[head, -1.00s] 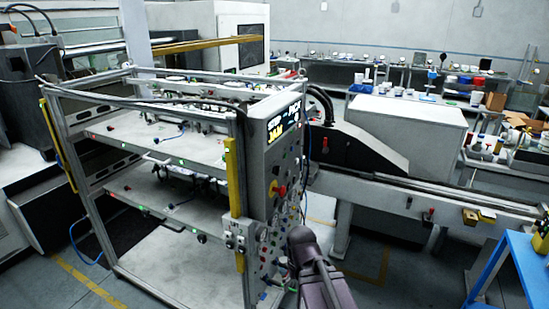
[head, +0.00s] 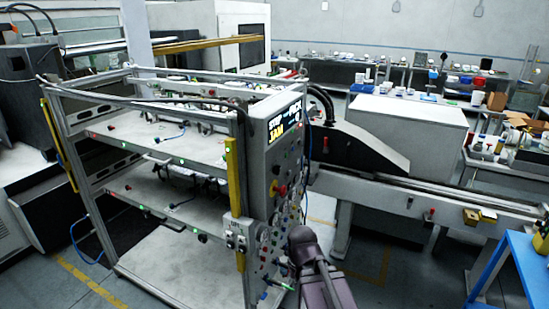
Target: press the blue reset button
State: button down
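The control panel (head: 256,170) stands at the near right corner of the metal rack and is seen at a steep angle. Its screen (head: 284,122) shows yellow and white text, with "JAM" readable. A red knob (head: 274,188) and many small buttons in several colours sit below the screen. I cannot make out for sure which one is the blue reset button. My dark arm (head: 318,265) rises from the bottom edge, just right of the panel's lower part, and covers some of it. My gripper cannot be made out.
The open rack (head: 150,153) with two shelves stands left of the panel. A conveyor rail (head: 420,192) runs off to the right behind my arm. A blue table (head: 525,262) is at the right edge.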

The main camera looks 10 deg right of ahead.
aim_at(293, 148)
jog(key=shift+w, duration=0.1)
dwell(0.8)
jog(key=w+d+r+m+t+y+p, duration=0.1)
jog(key=w+r+m+t+y+p, duration=0.15)
jog(key=w+r+m, duration=0.55)
jog(key=w+d+r+m+t+y+p, duration=0.2)
jog(key=w+m+t+p, duration=0.15)
jog(key=w, duration=0.85)
jog(key=w+d+r+m+t+h+p, duration=0.1)
jog(key=w+d+r+m+t+p, duration=0.3)
jog(key=w+d+r+m+t, duration=0.4)
jog(key=w+d+r+m, duration=0.5)
jog(key=w+d+m, duration=0.1)
jog(key=m, duration=0.3)
jog(key=shift+w+d+r+h, duration=0.25)
jog(key=shift+w+h, duration=0.1)
jog(key=shift+w, duration=0.4)
jog(key=shift+w+a, duration=0.1)
jog(key=shift+a, duration=0.05)
jog(key=w+a, duration=0.5)
jog(key=a, duration=0.2)
